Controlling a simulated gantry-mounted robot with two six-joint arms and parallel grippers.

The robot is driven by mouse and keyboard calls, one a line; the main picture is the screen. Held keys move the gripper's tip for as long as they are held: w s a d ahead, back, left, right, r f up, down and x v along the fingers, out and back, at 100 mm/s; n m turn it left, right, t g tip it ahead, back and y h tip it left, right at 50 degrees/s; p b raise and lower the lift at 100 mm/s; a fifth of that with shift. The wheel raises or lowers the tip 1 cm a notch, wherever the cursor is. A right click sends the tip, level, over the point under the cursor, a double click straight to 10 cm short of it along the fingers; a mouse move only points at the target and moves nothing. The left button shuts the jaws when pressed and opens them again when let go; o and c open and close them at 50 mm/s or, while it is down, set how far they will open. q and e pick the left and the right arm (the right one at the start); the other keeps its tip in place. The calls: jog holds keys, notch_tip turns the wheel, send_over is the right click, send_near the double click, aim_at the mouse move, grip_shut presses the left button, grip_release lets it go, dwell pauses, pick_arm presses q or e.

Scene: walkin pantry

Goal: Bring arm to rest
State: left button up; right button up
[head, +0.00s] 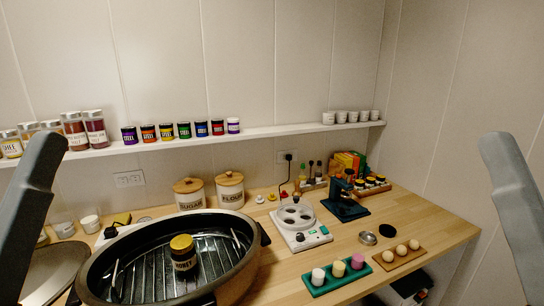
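A grey part of my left arm (35,195) rises along the left edge of the head view, in front of the shelf jars and the counter's left end. A grey part of my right arm (515,200) stands along the right edge, in front of the right wall. Neither arm part visibly touches anything. No gripper fingers show on either side, so whether the grippers are open, shut or holding something is hidden.
A dark roasting pan (250,270) with a honey jar (183,256) in it fills the front left of the counter. Sugar (188,196) and flour (230,190) canisters, a white appliance (300,228) and a green egg-cup tray (318,289) stand nearby. A shelf (270,130) crosses above.

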notch_tip(320, 180, up, 19)
jog(key=p, duration=1.6)
jog(key=shift+f, duration=0.15)
